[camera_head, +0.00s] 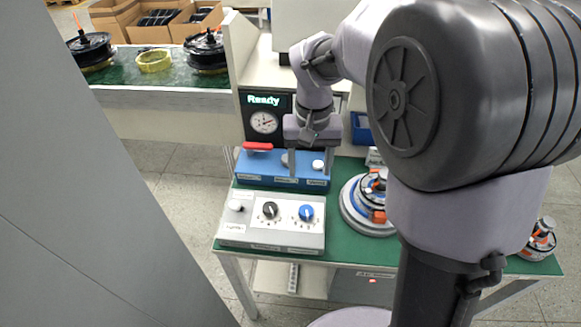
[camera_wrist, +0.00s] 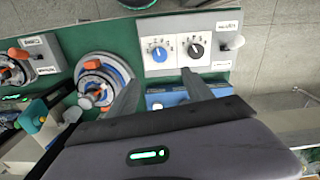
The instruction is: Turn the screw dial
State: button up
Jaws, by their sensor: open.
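A grey control box (camera_head: 270,228) stands at the front left of the green table. It carries a black dial (camera_head: 269,210) and a blue dial (camera_head: 306,213); the labels are too small to read, so I cannot tell which is the screw dial. In the wrist view the blue dial (camera_wrist: 159,53) and black dial (camera_wrist: 196,49) show beyond the fingertips. My gripper (camera_head: 311,172) is open and empty, pointing down over the blue box (camera_head: 262,170) behind the control box. Its fingers (camera_wrist: 160,90) are apart from both dials.
The blue box bears a red lever (camera_head: 258,146) and pale knobs. A display (camera_head: 265,115) behind reads "Ready" above a gauge. A round motor fixture (camera_head: 352,212) stands right of the control box. A white knob (camera_head: 236,205) sits at the control box's left.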

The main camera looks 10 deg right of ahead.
aim_at(306, 210)
notch_tip(306, 210, down, 17)
jog(key=b, duration=0.6)
jog(key=shift+f, duration=0.15)
grip_shut()
